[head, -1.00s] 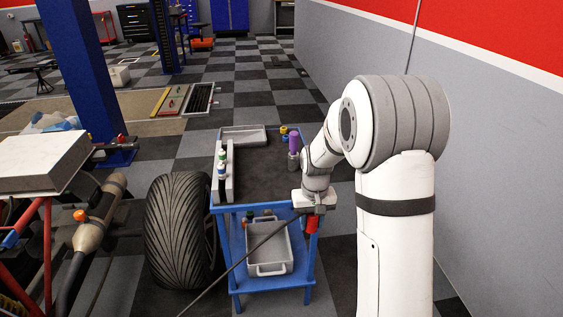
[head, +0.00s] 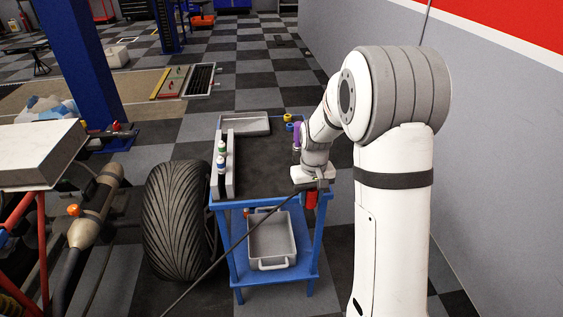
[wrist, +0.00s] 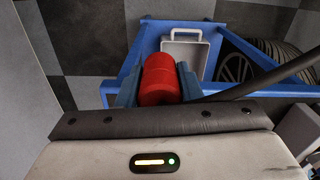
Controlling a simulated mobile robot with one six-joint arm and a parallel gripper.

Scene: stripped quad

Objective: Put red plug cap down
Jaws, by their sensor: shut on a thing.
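The red plug cap (wrist: 160,80) is held between the two blue-grey fingers of my gripper (wrist: 159,88) in the wrist view. In the head view the cap (head: 311,200) hangs below the white wrist, at the front right corner of the blue cart (head: 238,203). My gripper is shut on it. The fingers are mostly hidden in the head view. I cannot tell whether the cap touches the cart's frame.
The cart's dark top (head: 265,165) has a grey tray (head: 246,125) at the back and a grey rack with bottles (head: 226,170) at the left. A purple object (head: 297,135) stands at the right. A grey bin (head: 271,243) sits on the lower shelf. A tire (head: 178,220) stands left.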

